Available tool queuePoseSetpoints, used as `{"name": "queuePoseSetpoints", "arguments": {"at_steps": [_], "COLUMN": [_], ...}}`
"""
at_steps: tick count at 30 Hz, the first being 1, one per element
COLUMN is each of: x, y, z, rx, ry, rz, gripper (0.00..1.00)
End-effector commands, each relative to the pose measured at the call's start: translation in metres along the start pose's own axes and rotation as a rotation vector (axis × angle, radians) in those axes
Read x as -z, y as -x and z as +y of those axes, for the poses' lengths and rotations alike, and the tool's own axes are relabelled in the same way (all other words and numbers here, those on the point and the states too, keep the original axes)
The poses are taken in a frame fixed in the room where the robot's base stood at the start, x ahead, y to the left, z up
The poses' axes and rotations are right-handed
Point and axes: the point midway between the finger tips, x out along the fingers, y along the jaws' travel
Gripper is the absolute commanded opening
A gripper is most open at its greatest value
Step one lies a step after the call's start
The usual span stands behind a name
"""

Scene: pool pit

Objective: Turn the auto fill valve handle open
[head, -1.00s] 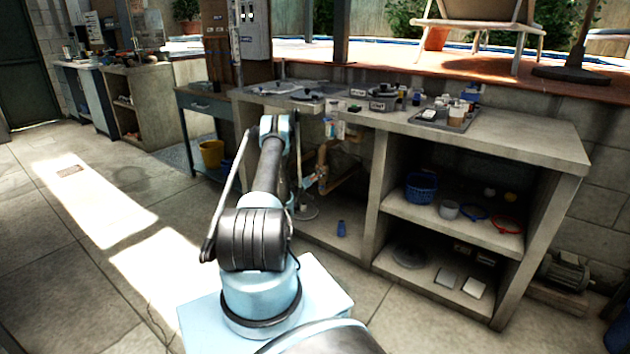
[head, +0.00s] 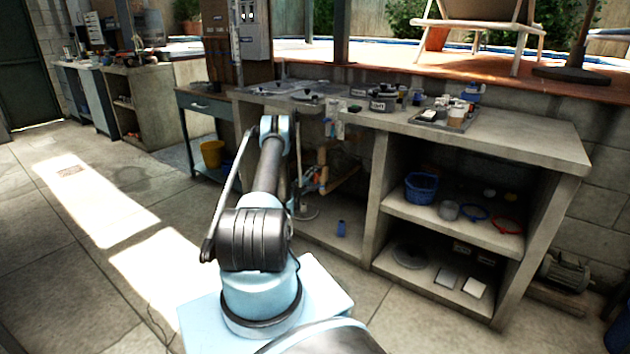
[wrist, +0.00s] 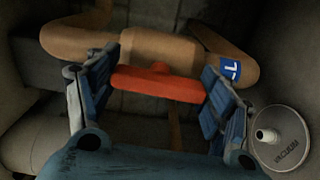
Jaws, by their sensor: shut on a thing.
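In the wrist view, the red valve handle (wrist: 158,84) lies crosswise, roughly in line with the tan pipe (wrist: 158,47) behind it. My gripper (wrist: 161,68) has one blue finger at each end of the handle and is shut on it. Any writing naming the valve cannot be made out; a blue label with a white mark (wrist: 237,71) wraps the pipe at the right. In the head view, the tan pipework (head: 343,176) shows under the counter, and my arm hides most of the gripper.
A round plate marked VACUUM (wrist: 285,138) sits low at the right in the wrist view. The counter (head: 540,150) overhangs the pipe bay, with shelves to its right. The left floor is open.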

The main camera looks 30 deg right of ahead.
Motion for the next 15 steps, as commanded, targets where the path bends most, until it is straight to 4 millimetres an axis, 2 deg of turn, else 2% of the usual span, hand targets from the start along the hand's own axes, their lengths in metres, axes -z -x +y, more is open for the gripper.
{"name": "queuePoseSetpoints", "arguments": {"at_steps": [15], "x": [0.0028], "y": [0.002], "z": [-0.0014], "rx": [0.001], "ry": [0.055], "rz": [0.005], "gripper": [0.5]}}
